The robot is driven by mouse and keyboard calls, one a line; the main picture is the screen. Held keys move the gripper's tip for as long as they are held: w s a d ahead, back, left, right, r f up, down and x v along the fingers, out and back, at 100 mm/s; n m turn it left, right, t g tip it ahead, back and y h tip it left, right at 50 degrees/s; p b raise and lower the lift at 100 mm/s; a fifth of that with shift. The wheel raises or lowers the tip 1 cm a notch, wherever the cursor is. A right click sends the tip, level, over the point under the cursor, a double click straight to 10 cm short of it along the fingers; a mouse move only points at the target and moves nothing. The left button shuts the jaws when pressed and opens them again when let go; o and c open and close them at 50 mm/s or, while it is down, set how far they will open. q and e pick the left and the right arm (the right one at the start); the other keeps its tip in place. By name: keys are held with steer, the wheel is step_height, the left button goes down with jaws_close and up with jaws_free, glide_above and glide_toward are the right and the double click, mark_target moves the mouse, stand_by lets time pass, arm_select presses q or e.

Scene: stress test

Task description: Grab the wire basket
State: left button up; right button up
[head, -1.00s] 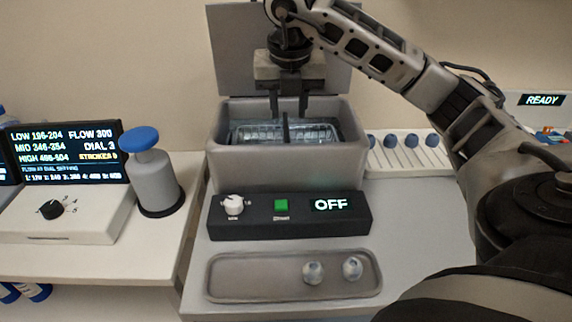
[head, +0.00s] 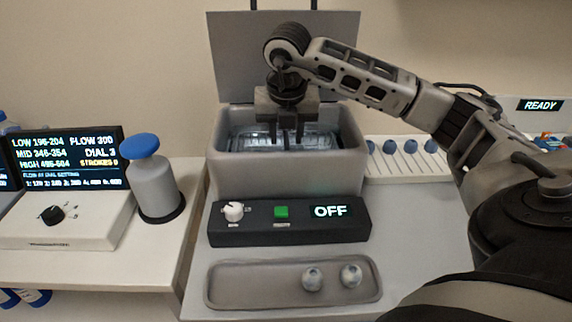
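The wire basket (head: 318,138) sits inside the grey tub (head: 285,178) of the bath; its mesh shows behind the tub's front wall. My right gripper (head: 290,141) points straight down over the middle of the basket, with its fingertips down at the basket's level. A narrow gap shows between its two fingers. The basket's upright dark handle no longer stands out separately from the fingers, so I cannot tell whether they grip it. My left gripper is not in view.
A control box (head: 340,232) reading OFF stands before the tub. A shallow tray (head: 250,283) with two small balls lies in front. A blue-capped bottle (head: 153,185) stands left. A white rack (head: 408,172) is at right. The raised lid (head: 235,60) stands behind.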

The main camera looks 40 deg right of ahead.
steer(key=shift+f, duration=0.2)
steer(key=shift+c, duration=0.3)
jaws_close()
steer(key=shift+r, duration=0.1)
